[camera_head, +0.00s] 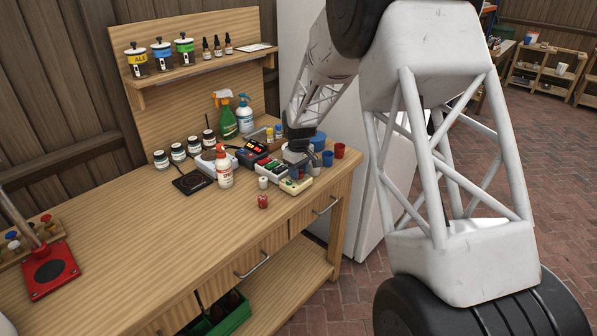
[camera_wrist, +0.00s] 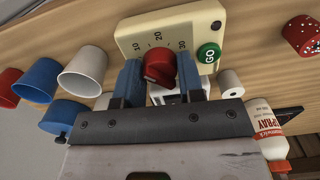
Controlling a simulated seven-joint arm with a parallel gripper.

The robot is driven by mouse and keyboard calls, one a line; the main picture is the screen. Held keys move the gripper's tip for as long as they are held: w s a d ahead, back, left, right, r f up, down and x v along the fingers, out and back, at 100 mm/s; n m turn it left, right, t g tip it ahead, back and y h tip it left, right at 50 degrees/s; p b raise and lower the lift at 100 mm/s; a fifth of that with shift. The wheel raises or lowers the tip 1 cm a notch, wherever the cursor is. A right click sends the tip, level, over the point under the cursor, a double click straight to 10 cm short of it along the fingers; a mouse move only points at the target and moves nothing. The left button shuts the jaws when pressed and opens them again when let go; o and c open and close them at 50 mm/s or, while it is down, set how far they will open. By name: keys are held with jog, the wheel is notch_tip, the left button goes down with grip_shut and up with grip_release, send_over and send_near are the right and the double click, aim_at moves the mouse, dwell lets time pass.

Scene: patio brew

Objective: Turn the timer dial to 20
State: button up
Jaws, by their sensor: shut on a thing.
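The timer is a cream box (camera_wrist: 129,38) marked 10, 20 and 30, with a red dial (camera_wrist: 159,66) and a green GO button (camera_wrist: 208,54). It also shows in the head view (camera_head: 296,186), near the right end of the bench. My gripper (camera_wrist: 160,72) has its blue fingers on either side of the red dial and is shut on it. Which number the dial points to is hard to tell. In the head view my gripper (camera_head: 297,167) is over the timer, and the dial cannot be made out there.
Red cup (camera_head: 339,150) and blue cup (camera_head: 328,158) stand right of the timer. Spray bottle (camera_head: 224,168), small white cylinder (camera_head: 263,183) and red piece (camera_head: 262,201) are to its left. A black device with coloured buttons (camera_head: 252,152) is behind. The bench's front left (camera_head: 150,255) is clear.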

jog(key=m, duration=0.5)
jog(key=shift+m, duration=0.3)
jog(key=m, duration=0.4)
jog(key=shift+m, duration=0.4)
jog(key=o, duration=0.9)
jog(key=shift+r, duration=0.1)
jog(key=shift+r, duration=3.8)
